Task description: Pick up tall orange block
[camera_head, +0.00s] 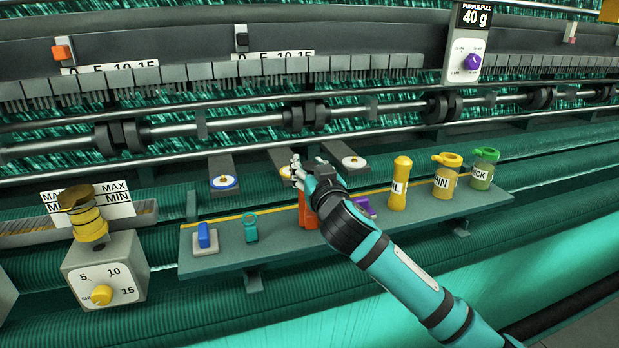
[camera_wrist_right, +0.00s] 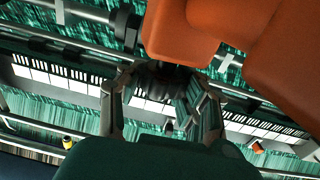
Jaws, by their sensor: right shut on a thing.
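The tall orange block (camera_head: 307,214) shows at the middle of the grey shelf, with its upper part hidden behind my right gripper. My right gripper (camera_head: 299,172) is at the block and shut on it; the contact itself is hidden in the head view. In the right wrist view, orange surfaces (camera_wrist_right: 270,60) fill the top right close to the camera, beside the fingers (camera_wrist_right: 160,105). I cannot tell whether the block still touches the shelf. My left gripper is not in view.
The grey shelf (camera_head: 215,262) also carries a blue switch (camera_head: 204,236), a teal ring piece (camera_head: 250,228), a purple piece (camera_head: 364,206), and yellow (camera_head: 399,185), amber (camera_head: 446,178) and green (camera_head: 483,170) containers. A dial box (camera_head: 104,272) stands left. Machine rails run behind.

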